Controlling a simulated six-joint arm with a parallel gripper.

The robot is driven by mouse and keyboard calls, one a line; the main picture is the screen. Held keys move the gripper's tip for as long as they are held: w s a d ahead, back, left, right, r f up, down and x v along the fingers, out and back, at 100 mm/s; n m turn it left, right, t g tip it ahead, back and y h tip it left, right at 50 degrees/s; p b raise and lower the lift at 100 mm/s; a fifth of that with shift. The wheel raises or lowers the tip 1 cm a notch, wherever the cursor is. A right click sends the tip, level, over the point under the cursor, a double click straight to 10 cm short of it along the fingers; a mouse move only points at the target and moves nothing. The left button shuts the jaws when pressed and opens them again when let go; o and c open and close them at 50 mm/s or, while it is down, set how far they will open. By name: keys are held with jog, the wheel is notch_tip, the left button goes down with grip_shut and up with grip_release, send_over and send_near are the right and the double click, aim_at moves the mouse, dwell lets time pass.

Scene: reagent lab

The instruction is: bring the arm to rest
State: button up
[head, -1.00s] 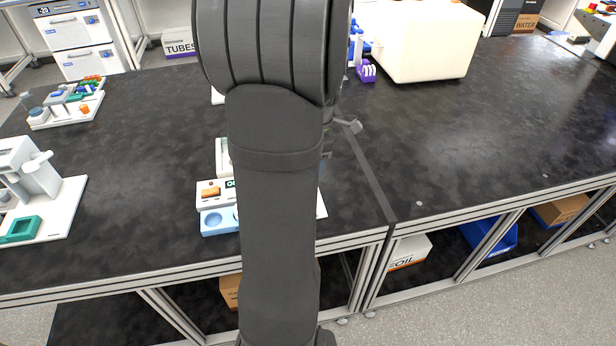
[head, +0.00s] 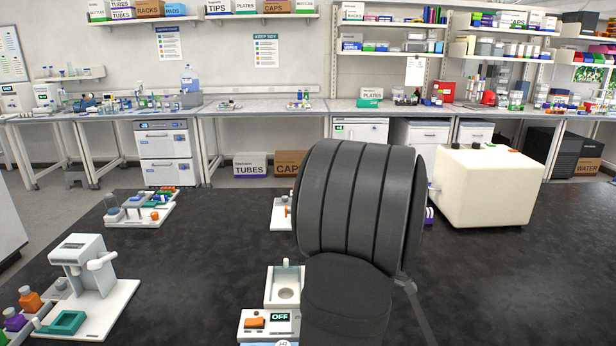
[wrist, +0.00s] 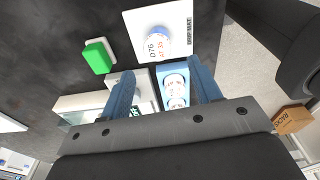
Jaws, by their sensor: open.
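My gripper (wrist: 160,70) shows in the wrist view with its two blue fingers spread apart and nothing between the tips. Below it is a light blue holder (wrist: 164,72) with round white items in it. A white mat (wrist: 140,17) carries a round labelled container (wrist: 157,42). A green block (wrist: 97,57) lies on the dark bench beside the mat. In the head view my dark arm hides the gripper. A white device with an "OFF" display (head: 284,289) stands just left of the arm.
In the head view, a cream box-shaped machine (head: 490,187) stands right of my arm. A white stand on a base (head: 85,275) and a tray of small parts (head: 140,208) are at left. The dark bench (head: 520,290) is clear at right. A cardboard box (wrist: 293,118) shows in the wrist view.

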jog(key=f, duration=0.7)
jog(key=shift+s+a, duration=0.1)
jog(key=shift+a, duration=0.3)
notch_tip(320, 180, up, 2)
jog(key=shift+r, duration=0.85)
